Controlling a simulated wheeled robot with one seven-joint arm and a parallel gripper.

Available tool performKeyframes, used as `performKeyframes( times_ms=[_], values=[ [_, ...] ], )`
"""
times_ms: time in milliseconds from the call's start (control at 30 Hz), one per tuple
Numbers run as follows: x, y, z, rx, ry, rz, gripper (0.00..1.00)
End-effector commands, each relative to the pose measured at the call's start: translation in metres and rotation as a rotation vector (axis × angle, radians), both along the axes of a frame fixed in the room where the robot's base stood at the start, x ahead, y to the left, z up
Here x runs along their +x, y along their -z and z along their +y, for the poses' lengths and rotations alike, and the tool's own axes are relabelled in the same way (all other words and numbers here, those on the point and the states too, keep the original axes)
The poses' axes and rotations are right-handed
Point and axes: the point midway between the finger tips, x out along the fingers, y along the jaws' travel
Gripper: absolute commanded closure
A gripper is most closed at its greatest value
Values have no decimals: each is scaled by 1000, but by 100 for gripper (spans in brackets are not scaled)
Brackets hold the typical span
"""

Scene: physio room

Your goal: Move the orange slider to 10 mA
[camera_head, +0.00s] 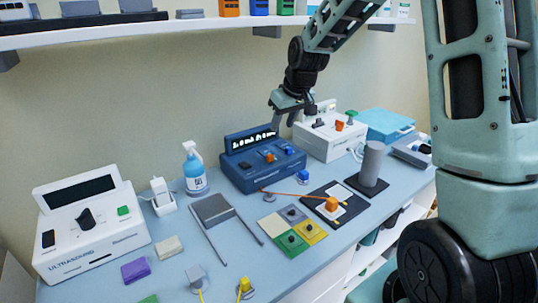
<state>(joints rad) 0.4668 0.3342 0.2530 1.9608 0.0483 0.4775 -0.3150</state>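Several orange parts show, and I cannot tell for certain which is the slider. An orange block (331,204) sits on a black panel with a pale strip, with an orange lead running to it. An orange knob (270,157) is on the front of the blue console (242,178), and another orange knob (339,125) is on the white console (328,150). No 10 mA mark is readable. My gripper (287,121) hangs fingers down over the gap between the blue and white consoles. It looks open and empty, apart from the orange parts.
The white ultrasound unit (75,248), spray bottle (194,170), coloured pads (291,244) and grey cylinder (371,163) stand on the blue-grey table (240,270). A blue box (385,125) is at the back right. A shelf (130,34) with boxes overhangs the back.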

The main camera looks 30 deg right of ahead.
Motion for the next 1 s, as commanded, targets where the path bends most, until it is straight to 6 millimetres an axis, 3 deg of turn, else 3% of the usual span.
performKeyframes(
  times_ms=[400, 600, 800, 1000],
  values=[
    [33, 82, 3, 1, -3, 6, 60],
    [46, 112, 3, 1, -2, 3, 60],
    [53, 129, 2, 0, 0, 2, 60],
    [54, 132, 2, 0, -1, 0, 60]
  ],
)
